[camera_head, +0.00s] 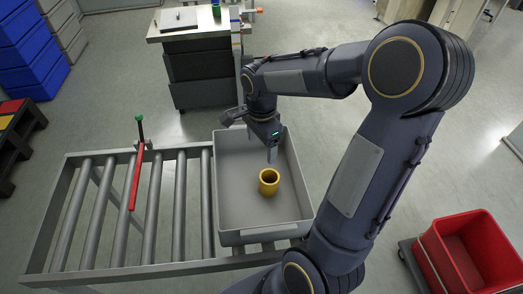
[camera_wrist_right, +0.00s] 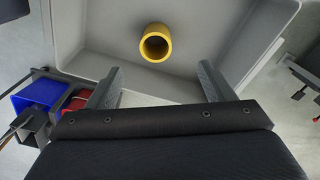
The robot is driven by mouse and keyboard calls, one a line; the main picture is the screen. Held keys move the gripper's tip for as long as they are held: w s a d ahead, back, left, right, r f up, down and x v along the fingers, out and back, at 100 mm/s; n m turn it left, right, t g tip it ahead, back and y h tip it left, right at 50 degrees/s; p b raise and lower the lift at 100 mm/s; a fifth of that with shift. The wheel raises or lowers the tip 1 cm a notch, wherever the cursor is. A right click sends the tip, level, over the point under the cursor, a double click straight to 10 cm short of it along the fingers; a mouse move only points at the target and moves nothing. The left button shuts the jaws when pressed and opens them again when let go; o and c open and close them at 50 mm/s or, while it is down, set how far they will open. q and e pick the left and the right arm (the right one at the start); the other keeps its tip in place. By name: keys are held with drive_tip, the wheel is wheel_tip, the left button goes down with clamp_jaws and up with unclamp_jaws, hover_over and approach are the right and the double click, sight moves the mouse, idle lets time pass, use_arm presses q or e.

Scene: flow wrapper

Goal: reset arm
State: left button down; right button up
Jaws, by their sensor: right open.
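My right arm comes in from the right in the head view and reaches over a grey tote (camera_head: 226,190). My right gripper (camera_head: 258,143) is over the far part of the tote, open and empty. A yellow hollow cylinder (camera_head: 269,183) stands in the tote, nearer the camera than the gripper and apart from it. In the right wrist view the two fingers (camera_wrist_right: 160,84) are spread wide. The yellow cylinder (camera_wrist_right: 155,43) shows beyond them, inside the tote (camera_wrist_right: 110,63). My left gripper is not in view.
The tote sits at the right end of a roller conveyor (camera_head: 122,210). A red bar with a green top (camera_head: 136,178) crosses the rollers. A dark cabinet (camera_head: 200,72) stands behind. A red bin (camera_head: 470,252) is at lower right, and blue crates (camera_head: 28,52) are at upper left.

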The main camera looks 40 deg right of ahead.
wheel_tip(320, 180, up, 4)
idle(0.5)
drive_tip(key=s+a+r+n+t+y, duration=0.2)
drive_tip(key=s+a+n+t, duration=0.3)
drive_tip(key=s+a+n, duration=0.6)
drive_tip(key=s+n+y, duration=0.1)
drive_tip(key=s+n, duration=0.3)
drive_tip(key=n, duration=0.2)
drive_tip(key=shift+a+t+y, duration=0.2)
drive_tip(key=shift+t+y, duration=0.1)
drive_tip(key=shift+y, duration=0.1)
